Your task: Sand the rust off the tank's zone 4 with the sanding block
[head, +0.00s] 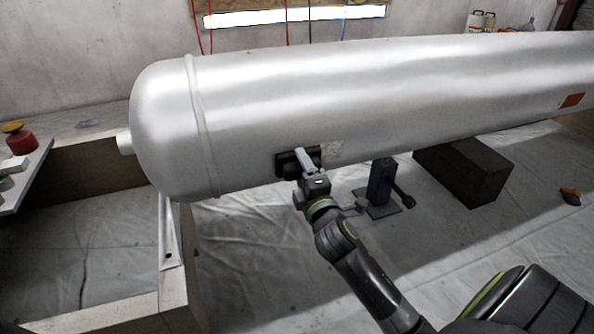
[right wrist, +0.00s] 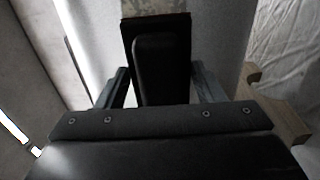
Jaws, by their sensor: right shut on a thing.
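The tank (head: 400,85) is a long silver cylinder lying across the head view, with a domed left end and a raised ring near it. My right gripper (head: 308,168) is shut on the sanding block (head: 285,163), a dark block at the tank's lower front side. The block appears to be against the tank; exact contact cannot be told. In the right wrist view the block (right wrist: 160,65) sits between the two fingers. A small pale, rough patch (head: 332,151) shows on the tank just right of the block. Zone markings are not readable. My left gripper is not in view.
A dark support block (head: 462,172) and a dark post on a plate (head: 381,190) stand under the tank. A side table (head: 35,170) with a red container (head: 20,143) is at the left. An orange-marked patch (head: 571,101) is on the tank at right. Sheeted floor lies open in front.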

